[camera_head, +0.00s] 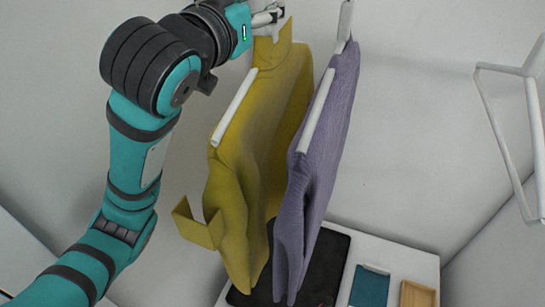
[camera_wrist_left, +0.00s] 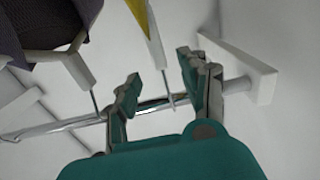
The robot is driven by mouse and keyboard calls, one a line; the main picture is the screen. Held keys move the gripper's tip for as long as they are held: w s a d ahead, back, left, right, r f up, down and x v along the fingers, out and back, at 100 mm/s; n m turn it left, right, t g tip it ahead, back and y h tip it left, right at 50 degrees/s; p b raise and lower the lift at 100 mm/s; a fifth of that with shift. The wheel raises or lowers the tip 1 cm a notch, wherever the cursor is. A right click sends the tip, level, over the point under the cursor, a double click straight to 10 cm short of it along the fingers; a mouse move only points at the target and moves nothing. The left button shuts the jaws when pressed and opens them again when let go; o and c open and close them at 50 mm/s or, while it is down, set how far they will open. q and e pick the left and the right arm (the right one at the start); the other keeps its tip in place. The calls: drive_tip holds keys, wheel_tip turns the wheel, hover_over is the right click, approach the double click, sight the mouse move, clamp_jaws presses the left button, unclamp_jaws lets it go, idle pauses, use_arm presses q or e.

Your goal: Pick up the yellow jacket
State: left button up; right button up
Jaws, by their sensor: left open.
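The yellow jacket (camera_head: 248,135) hangs on a white hanger (camera_head: 235,105) in the head view, left of a purple garment. In the left wrist view, a small part of the yellow jacket (camera_wrist_left: 138,12) shows at the top, beside its white hanger (camera_wrist_left: 153,38). My left gripper (camera_wrist_left: 157,92) is open, with its fingers on either side of the thin hanger hook at the metal rail. In the head view my left gripper (camera_head: 266,14) is at the top of the jacket, partly cut off by the frame edge. My right gripper is in neither view.
The purple garment (camera_head: 323,150) hangs close on the right. The metal rail (camera_wrist_left: 65,125) runs to a white wall bracket (camera_wrist_left: 262,82). Below is a white surface with a black mat (camera_head: 325,262), a teal tray (camera_head: 370,287) and a wooden tray (camera_head: 418,294). A white frame (camera_head: 505,150) stands right.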

sight(269, 1)
use_arm(q)
drive_tip(key=shift+w+d+r, duration=0.1)
drive_tip(key=shift+w, duration=0.1)
drive_tip(key=p+x, duration=0.3)
drive_tip(key=x, duration=0.1)
drive_tip(key=shift+w+p, duration=0.2)
drive_tip(key=shift+p, duration=0.1)
drive_tip(key=shift+w+d, duration=0.1)
drive_tip(key=shift+w, duration=0.1)
drive_tip(key=shift+s, duration=0.1)
drive_tip(key=shift+c, duration=0.6)
clamp_jaws()
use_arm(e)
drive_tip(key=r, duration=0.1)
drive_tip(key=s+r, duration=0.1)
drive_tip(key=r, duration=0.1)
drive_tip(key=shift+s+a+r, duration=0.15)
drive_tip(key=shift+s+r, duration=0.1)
